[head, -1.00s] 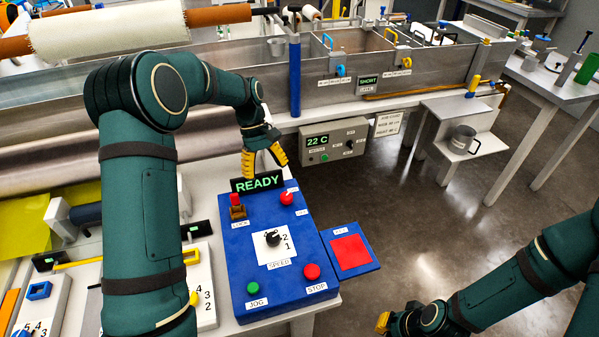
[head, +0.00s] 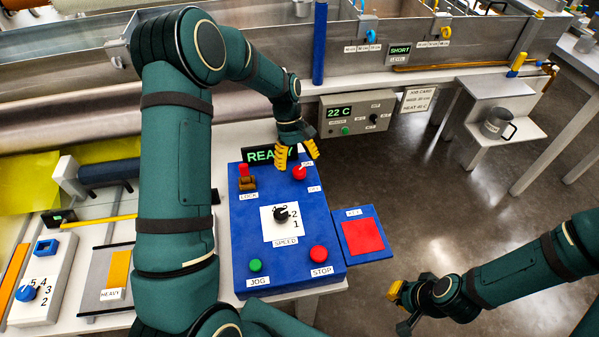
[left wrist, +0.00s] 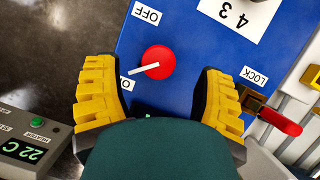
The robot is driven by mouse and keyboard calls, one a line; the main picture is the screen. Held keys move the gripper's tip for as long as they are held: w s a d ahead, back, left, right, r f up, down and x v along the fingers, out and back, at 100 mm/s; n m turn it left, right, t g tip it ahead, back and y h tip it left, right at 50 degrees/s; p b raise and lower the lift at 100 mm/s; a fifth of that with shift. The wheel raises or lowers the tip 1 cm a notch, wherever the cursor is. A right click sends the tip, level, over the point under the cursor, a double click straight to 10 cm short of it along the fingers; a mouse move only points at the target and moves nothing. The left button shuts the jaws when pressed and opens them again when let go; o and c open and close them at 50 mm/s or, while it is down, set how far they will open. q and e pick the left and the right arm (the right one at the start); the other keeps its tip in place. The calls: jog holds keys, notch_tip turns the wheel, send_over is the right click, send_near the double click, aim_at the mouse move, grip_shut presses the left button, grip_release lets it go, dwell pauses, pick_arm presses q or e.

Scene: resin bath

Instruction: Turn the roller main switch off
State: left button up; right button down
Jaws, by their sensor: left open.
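The roller main switch is a red round knob (head: 299,173) with a white pointer, at the far right corner of the blue control panel (head: 242,222). In the left wrist view the knob (left wrist: 160,58) lies between the two yellow fingers, with a gap on each side. Its pointer is turned towards the partly hidden ON label (left wrist: 124,83); the OFF label (left wrist: 147,13) is on the other side. My left gripper (head: 297,162) is open above the knob and empty. My right gripper (head: 400,308) is low at the right, away from the panel; its jaw opening is unclear.
The READY display (head: 258,154), partly covered by my gripper, stands behind the panel. The red lock lever (head: 244,170), speed dial (head: 281,214), green JOG button (head: 255,265) and red STOP button (head: 318,254) are close by. A heater box (head: 357,114) stands beyond.

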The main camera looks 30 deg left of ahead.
aim_at(299, 170)
pick_arm(q)
jog(key=shift+x, duration=1.65)
jog(key=c, duration=1.2)
